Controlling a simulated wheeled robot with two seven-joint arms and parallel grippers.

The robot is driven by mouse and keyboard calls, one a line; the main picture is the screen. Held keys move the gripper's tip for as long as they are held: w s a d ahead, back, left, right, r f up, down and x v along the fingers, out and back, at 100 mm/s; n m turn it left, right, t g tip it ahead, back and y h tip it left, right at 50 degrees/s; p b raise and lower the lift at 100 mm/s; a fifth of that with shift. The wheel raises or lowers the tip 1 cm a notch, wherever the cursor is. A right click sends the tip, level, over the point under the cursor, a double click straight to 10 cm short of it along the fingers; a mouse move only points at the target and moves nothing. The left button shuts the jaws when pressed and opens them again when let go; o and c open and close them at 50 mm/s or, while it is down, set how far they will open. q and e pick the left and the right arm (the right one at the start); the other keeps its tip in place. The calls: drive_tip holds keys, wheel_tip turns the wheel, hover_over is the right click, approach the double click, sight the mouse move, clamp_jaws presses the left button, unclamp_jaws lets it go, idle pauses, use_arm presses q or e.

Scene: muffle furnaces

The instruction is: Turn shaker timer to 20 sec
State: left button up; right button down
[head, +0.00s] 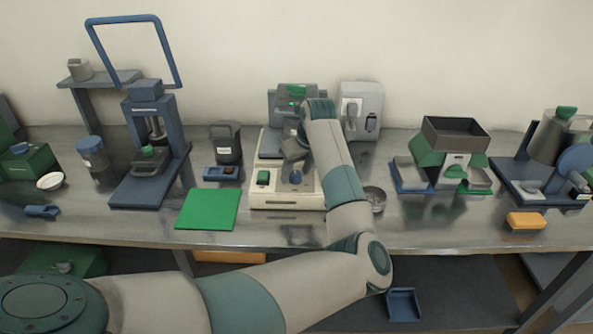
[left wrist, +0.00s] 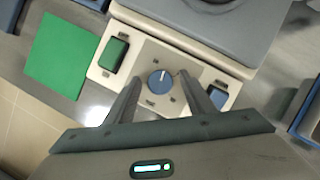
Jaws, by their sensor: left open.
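The shaker (head: 286,197) is a cream base with a grey top, at the middle of the bench in the head view. Its front panel carries a round blue timer knob (left wrist: 159,82) with a pale pointer line, between a green rocker switch (left wrist: 113,55) and a blue part (left wrist: 217,97). The knob also shows in the head view (head: 295,177). My left gripper (left wrist: 157,84) is open, with its two fingers on either side of the knob in the left wrist view. I cannot tell whether they touch it. The dial marks are too small to read. My right gripper is not in view.
A green mat (head: 207,209) lies left of the shaker, with a blue press (head: 150,150) beyond it. A round metal dish (head: 375,198) stands close to the right of my left forearm. A green and grey hopper device (head: 455,150) stands farther right.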

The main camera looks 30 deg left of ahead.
use_arm(q)
drive_tip(key=c, duration=1.1)
drive_tip(key=shift+o, duration=0.2)
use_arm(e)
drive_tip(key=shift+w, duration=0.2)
use_arm(q)
drive_tip(key=shift+m+t+b, duration=0.3)
drive_tip(key=shift+m+b, duration=0.1)
drive_tip(key=shift+m, duration=0.3)
drive_tip(key=shift+f, duration=0.1)
drive_tip(key=m+b, duration=0.1)
drive_tip(key=m, duration=0.1)
drive_tip(key=m+t+h+b, duration=0.1)
drive_tip(key=m+b, duration=0.1)
drive_tip(key=m, duration=0.1)
drive_tip(key=shift+s+a+t+h, duration=0.1)
drive_tip(key=shift+t+h, duration=0.2)
drive_tip(key=shift+m+h+b, duration=0.5)
drive_tip(key=shift+m+b, duration=0.2)
drive_tip(key=shift+m, duration=0.9)
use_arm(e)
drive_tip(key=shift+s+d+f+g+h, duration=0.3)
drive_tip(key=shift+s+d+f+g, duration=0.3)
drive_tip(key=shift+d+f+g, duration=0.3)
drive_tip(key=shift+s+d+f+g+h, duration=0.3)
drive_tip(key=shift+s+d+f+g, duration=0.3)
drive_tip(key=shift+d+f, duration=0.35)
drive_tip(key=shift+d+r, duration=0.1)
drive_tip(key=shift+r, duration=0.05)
